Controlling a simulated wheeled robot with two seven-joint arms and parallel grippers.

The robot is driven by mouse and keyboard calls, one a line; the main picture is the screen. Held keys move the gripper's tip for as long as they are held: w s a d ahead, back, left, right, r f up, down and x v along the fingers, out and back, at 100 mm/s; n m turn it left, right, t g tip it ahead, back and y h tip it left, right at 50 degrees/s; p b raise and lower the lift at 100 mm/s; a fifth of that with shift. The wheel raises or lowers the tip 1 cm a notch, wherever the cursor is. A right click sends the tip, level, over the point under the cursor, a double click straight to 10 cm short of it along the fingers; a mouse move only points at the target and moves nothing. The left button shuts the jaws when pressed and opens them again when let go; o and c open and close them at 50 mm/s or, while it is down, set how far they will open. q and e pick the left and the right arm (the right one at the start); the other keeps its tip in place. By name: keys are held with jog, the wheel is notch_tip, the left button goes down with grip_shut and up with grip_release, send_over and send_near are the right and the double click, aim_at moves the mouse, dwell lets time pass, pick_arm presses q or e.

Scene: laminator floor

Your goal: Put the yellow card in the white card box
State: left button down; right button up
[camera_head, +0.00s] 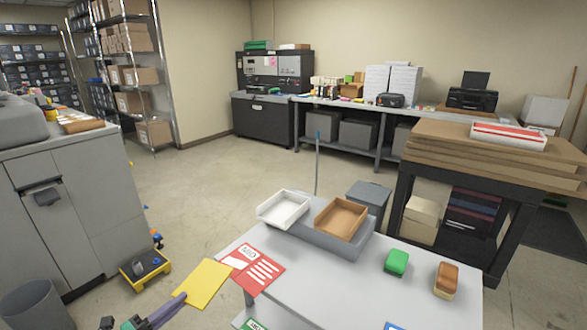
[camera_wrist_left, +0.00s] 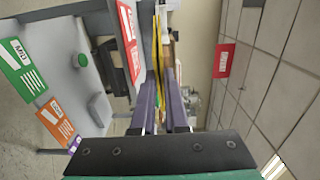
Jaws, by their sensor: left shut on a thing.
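The yellow card (camera_head: 205,286) is held in my left gripper (camera_head: 179,299), off the left edge of the grey table (camera_head: 330,292). In the left wrist view, the yellow card (camera_wrist_left: 157,38) shows nearly edge-on between the two purple fingers of the gripper (camera_wrist_left: 162,86). The white card box (camera_head: 283,209) is an open, shallow tray on a grey stand at the back of the table, to the right of and beyond the card. Its visible inside looks empty. My right gripper is not in view.
A brown open tray (camera_head: 341,219) stands right of the white box. A red card (camera_head: 254,269) lies at the table's left edge, close to the yellow card. A green block (camera_head: 397,262) and a brown block (camera_head: 447,279) sit at the right. The table's middle is clear.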

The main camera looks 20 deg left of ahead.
pick_arm(q)
jog(key=d+r+m+g+h, duration=0.1)
jog(key=d+r+m+h, duration=0.2)
jog(key=d, duration=1.5)
jog(key=s+d+r, duration=0.1)
jog(key=d+r, duration=0.6)
jog(key=r, duration=0.2)
notch_tip(320, 180, down, 12)
jog(key=s+n+t+y, duration=0.1)
jog(key=s+n+y, duration=0.1)
jog(key=n+y, duration=0.4)
jog(key=shift+s+d+f+t+y, duration=0.2)
jog(key=shift+s+t+y, duration=0.15)
jog(key=shift+y, duration=0.75)
jog(key=shift+a+r, duration=0.15)
